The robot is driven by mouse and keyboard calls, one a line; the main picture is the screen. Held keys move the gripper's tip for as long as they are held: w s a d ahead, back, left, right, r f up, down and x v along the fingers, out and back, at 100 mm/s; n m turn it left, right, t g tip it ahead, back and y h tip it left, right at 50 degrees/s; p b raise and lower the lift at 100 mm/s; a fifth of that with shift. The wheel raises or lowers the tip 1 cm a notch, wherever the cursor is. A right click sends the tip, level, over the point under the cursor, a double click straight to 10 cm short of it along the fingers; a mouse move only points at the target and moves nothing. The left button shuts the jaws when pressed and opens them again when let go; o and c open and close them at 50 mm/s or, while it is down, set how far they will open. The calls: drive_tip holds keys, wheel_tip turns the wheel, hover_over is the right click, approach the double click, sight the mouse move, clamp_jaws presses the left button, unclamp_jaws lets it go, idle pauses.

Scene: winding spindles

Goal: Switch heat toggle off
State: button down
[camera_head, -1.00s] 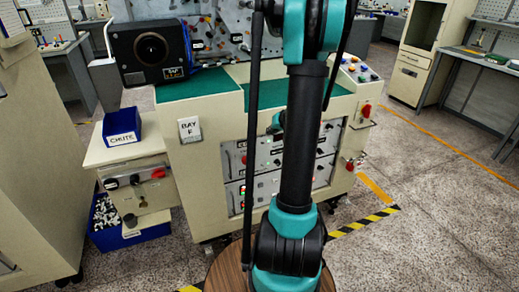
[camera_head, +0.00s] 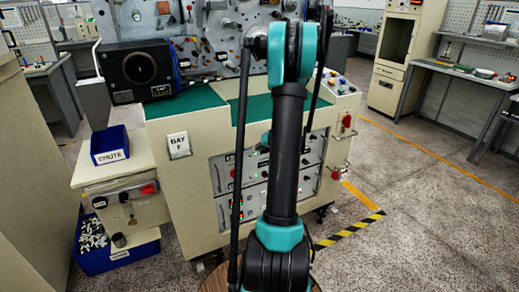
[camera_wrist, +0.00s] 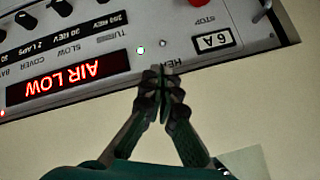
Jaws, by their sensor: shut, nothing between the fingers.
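The wrist view shows the control panel (camera_wrist: 95,52) upside down. The HEAT label (camera_wrist: 169,61) is partly covered by my fingertips. A small grey spot (camera_wrist: 163,43) by that label may be the heat toggle; its position is too small to tell. A small white lamp (camera_wrist: 141,50) is beside it. My gripper (camera_wrist: 160,78) is shut and empty, its tips at the panel's edge over the label; contact cannot be told. In the head view, the panel (camera_head: 232,205) is on the machine's front, partly behind my arm, and the fingertips are hidden.
A red display (camera_wrist: 66,78) reads AIR LOW. A 6 A plate (camera_wrist: 213,40) and a red STOP button (camera_wrist: 199,3) sit close by. In the head view, a blue chute bin (camera_head: 110,145) stands left on a side cabinet. Open floor (camera_head: 420,210) lies right.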

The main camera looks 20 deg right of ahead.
sight(250, 153)
drive_tip(key=x, duration=0.7)
drive_tip(key=shift+w+f, duration=0.1)
